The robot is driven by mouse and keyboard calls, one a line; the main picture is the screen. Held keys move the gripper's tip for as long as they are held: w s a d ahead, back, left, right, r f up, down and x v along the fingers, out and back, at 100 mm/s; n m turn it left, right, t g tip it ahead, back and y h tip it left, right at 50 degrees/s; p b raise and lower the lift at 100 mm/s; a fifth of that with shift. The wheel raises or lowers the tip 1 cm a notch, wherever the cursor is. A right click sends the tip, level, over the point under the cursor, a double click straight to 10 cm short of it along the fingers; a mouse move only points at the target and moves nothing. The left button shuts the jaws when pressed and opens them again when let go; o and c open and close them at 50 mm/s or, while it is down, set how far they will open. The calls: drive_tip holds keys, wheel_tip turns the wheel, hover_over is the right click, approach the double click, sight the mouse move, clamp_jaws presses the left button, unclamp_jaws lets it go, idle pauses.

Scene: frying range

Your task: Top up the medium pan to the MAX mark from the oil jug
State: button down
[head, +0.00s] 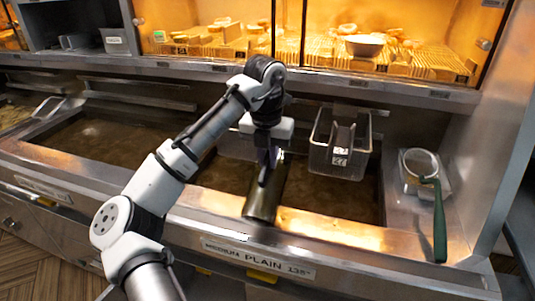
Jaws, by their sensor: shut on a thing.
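The medium pan (315,190) is the oil-filled well at the right of the range, with a front label (258,258) reading "MEDIUM PLAIN 135°". Its oil is dark brown; I cannot make out a MAX mark or the oil level against one. My gripper (268,165) is shut on a dark olive cylindrical jug (264,198). The jug appears over the front part of the medium pan and looks tilted, its near end towards the front rim. No stream of oil is visible. The gripper and my arm hide part of the pan and jug.
A wire basket (340,158) hangs at the back of the medium pan. A skimmer with a green handle (439,222) rests on the right ledge. Another oil well (105,143) lies left. A lit food cabinet (400,65) stands behind.

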drive_tip(key=shift+w+p, duration=0.1)
drive_tip(key=shift+p, duration=0.4)
drive_tip(key=shift+w+d+f+g, duration=0.2)
drive_tip(key=shift+w+f+g, duration=0.05)
drive_tip(key=shift+g, duration=0.35)
drive_tip(key=shift+w+f+y, duration=0.1)
drive_tip(key=shift+y, duration=0.2)
idle(1.0)
drive_tip(key=shift+w+g, duration=0.25)
drive_tip(key=shift+g, duration=0.15)
drive_tip(key=shift+w+d+g+y, duration=0.25)
drive_tip(key=shift+w+g+y, duration=0.05)
drive_tip(key=shift+w+g, duration=0.25)
drive_tip(key=shift+w, duration=0.1)
idle(1.0)
